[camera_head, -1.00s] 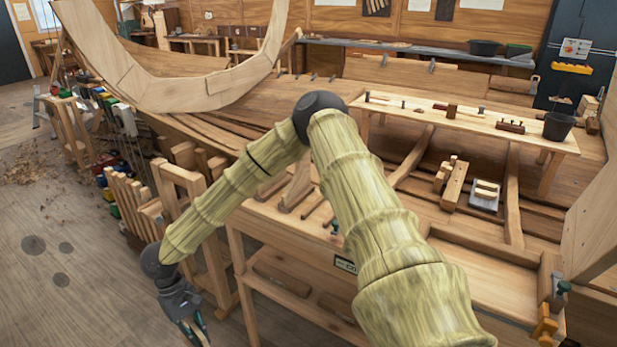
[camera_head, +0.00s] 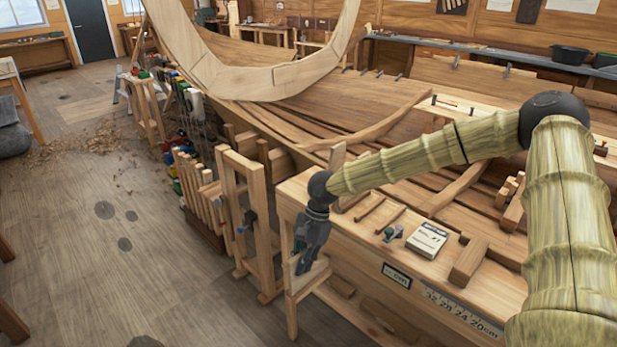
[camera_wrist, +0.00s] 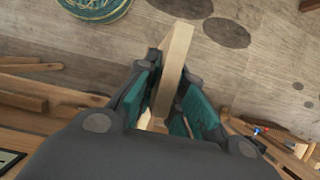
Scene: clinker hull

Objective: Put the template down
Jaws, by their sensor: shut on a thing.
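In the wrist view a pale, flat wooden piece (camera_wrist: 173,70), which I take to be the template, stands edge-on between the teal finger pads of my gripper (camera_wrist: 168,105). The gripper is shut on it, and its lower part is partly hidden by the fingers. In the head view my gripper (camera_head: 307,258) hangs pointing down at the left end of the wooden bench (camera_head: 345,268), in front of the bench's leg.
A white box (camera_head: 427,240), a wooden block (camera_head: 468,262) and small tools lie on the bench. A wooden frame (camera_head: 245,215) and a row of clamps stand just left. The hull (camera_head: 300,110) rises behind. Open floor (camera_head: 130,260) lies left. A coil (camera_wrist: 95,8) shows in the wrist view.

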